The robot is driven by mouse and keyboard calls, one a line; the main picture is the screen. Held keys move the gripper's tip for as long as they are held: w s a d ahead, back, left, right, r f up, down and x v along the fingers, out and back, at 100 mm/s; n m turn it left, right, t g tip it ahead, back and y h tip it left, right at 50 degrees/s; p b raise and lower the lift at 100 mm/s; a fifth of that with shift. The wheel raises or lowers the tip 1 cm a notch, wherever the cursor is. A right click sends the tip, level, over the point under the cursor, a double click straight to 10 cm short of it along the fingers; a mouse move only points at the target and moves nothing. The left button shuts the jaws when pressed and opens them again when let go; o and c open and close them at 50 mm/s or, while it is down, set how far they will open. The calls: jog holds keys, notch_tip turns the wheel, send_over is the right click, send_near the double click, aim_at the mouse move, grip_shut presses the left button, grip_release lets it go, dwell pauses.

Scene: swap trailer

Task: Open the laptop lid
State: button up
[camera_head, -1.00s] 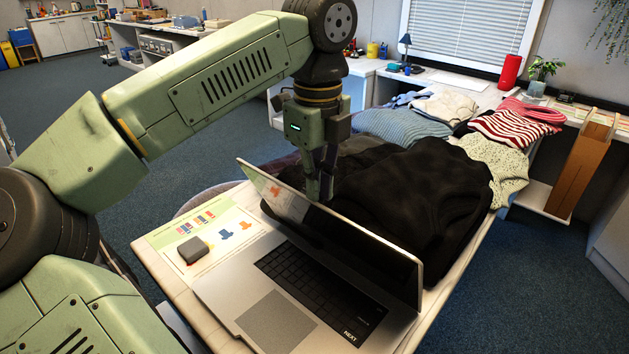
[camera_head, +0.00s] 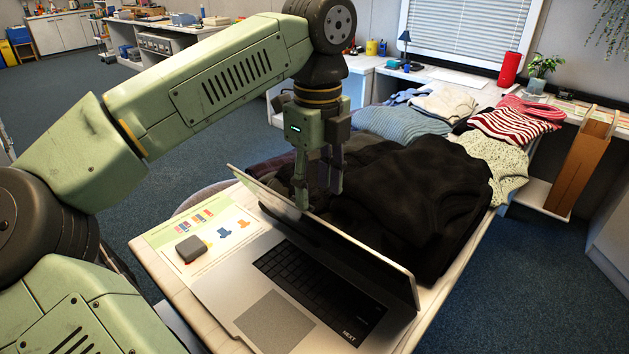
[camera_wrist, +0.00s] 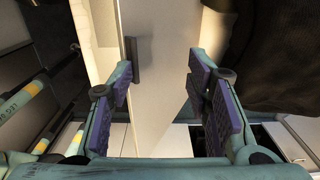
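The silver laptop (camera_head: 222,291) stands partly open on the near table, with its black keyboard (camera_head: 312,292) showing. Its lid (camera_head: 350,242) stands up from the far side of the base and leans over the keyboard. My gripper (camera_head: 319,196) is at the lid's upper edge, left of its middle, pointing down, with its fingers spread. One fingertip is right at the lid edge; whether it touches is unclear. In the wrist view my gripper (camera_wrist: 163,98) shows two purple-padded fingers wide apart. A pale strip runs between them, and I cannot tell which laptop part it is.
A printed sheet (camera_head: 218,253) and a small grey box (camera_head: 191,249) lie left of the laptop. Dark clothes (camera_head: 425,200) are heaped close behind the lid, beside my gripper. More folded clothes (camera_head: 410,125) lie farther back.

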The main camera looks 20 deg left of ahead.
jog(key=shift+d+f, duration=0.2)
jog(key=shift+f, duration=0.1)
jog(key=shift+w+r+p, duration=0.25)
jog(key=shift+r+p, duration=0.05)
jog(key=shift+p, duration=0.05)
jog(key=w+d+r+p, duration=0.3)
jog(key=w+r, duration=0.2)
jog(key=w, duration=0.5)
jog(key=shift+d+r, duration=0.25)
jog(key=shift+r, duration=0.1)
dwell(0.5)
